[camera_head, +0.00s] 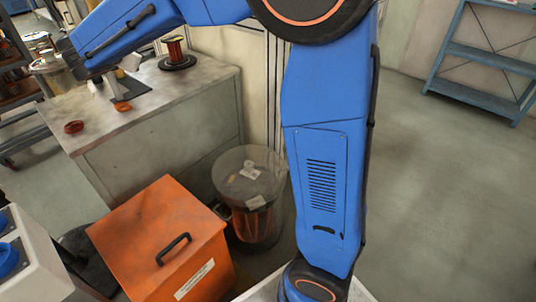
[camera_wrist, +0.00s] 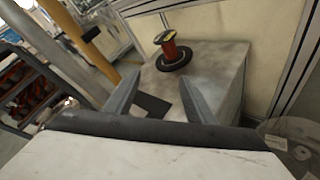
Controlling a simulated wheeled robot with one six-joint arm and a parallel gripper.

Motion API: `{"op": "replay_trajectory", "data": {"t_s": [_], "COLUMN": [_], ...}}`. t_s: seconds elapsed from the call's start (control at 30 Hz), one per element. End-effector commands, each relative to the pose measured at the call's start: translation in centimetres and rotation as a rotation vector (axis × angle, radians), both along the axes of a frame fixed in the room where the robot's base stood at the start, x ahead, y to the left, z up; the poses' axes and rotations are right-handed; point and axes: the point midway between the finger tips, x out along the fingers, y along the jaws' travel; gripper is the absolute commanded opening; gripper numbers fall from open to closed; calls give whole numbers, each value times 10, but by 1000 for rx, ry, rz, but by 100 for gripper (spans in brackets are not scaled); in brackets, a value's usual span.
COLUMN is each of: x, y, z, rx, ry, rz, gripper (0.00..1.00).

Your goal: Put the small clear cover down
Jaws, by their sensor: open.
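My gripper (camera_wrist: 160,90) shows in the wrist view with its two grey fingers spread apart. Nothing is visible between them but the bench behind. I cannot make out a small clear cover for certain. A clear round container (camera_head: 249,185) stands on the floor beside the bench in the head view, with coppery material inside and pale papers on top. Its edge also shows at the lower right of the wrist view (camera_wrist: 290,132). A copper wire spool on a dark round base (camera_head: 175,53) stands on the bench; it is also beyond the fingers in the wrist view (camera_wrist: 172,52).
The grey bench (camera_head: 110,125) has open top near its front edge. Two small orange-red rings (camera_head: 74,127) (camera_head: 123,106) lie there. An orange box with a black handle (camera_head: 165,215) stands in front. A blue shelf (camera_head: 490,55) is at the far right, with clear floor before it.

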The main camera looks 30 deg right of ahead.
Motion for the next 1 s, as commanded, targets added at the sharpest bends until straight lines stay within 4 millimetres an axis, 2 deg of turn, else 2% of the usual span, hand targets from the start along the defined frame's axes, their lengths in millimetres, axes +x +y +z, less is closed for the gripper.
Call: {"op": "replay_trajectory", "data": {"t_s": [0.03, 0.2, 0.4, 0.5, 0.6, 0.73, 0.87, 1.0], "x": [-18, -81, -162, -205, -247, -301, -352, -402], "y": [-28, -100, -162, -183, -199, -210, -212, -206], "z": [0, -14, -38, -53, -68, -89, -111, -135], "rx": [70, 320, 610, 755, 899, 1083, 1268, 1466], "ry": [4, 15, 12, 3, -11, -31, -56, -86], "rz": [-56, -243, -470, -584, -699, -848, -995, -1154], "gripper": [50, 50, 50, 50, 50, 50, 50, 50]}}
